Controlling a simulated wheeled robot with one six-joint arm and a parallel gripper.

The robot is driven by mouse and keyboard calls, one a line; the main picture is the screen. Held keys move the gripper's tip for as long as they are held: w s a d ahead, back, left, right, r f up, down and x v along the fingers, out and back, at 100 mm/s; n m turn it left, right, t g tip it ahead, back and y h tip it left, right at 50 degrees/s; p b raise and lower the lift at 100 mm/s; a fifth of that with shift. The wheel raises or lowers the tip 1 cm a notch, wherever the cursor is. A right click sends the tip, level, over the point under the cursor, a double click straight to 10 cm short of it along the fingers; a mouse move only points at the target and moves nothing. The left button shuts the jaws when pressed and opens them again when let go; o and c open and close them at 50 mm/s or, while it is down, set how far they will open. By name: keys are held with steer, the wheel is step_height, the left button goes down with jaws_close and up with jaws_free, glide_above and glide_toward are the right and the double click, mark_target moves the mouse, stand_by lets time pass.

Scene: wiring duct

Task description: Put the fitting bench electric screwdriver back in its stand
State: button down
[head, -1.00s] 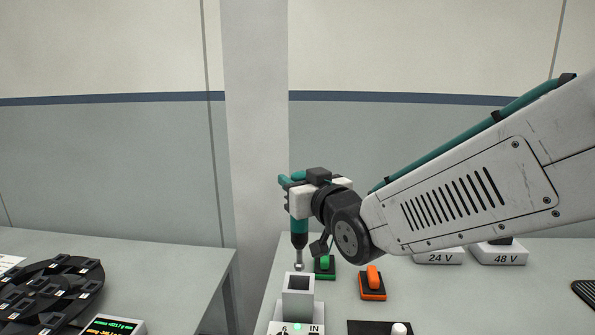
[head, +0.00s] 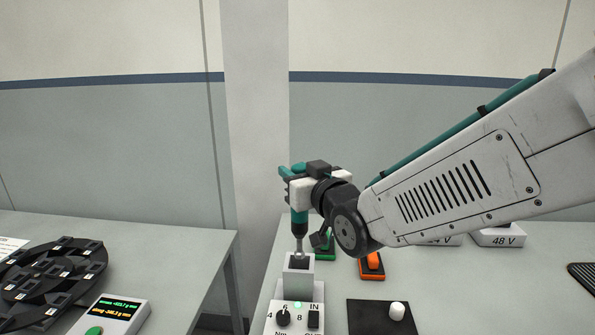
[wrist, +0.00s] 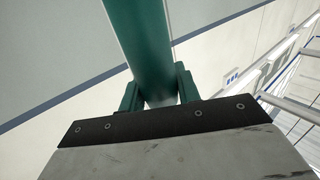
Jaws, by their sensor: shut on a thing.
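The electric screwdriver (head: 299,217) is teal and dark with a metal bit, and hangs upright with its bit pointing down. My gripper (head: 298,190) is shut on its body; the wrist view also shows the teal body (wrist: 141,45) between the jaws (wrist: 158,90). The stand (head: 299,268) is a grey square block with a dark opening in its top, at the front of the bench. The bit tip is at or just above this opening; I cannot tell whether it has entered.
A controller with a dial and switch (head: 284,318) is in front of the stand. A green switch (head: 325,247) and an orange switch (head: 371,266) stand behind and to the right. A black pad with a white knob (head: 397,311) lies at right. A left table (head: 180,255) holds a black reel and a display.

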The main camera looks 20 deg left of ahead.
mark_target(304, 228)
steer(key=shift+f, duration=5.75)
steer(key=c, duration=0.9)
jaws_free()
steer(key=v, duration=0.8)
steer(key=shift+a, duration=0.1)
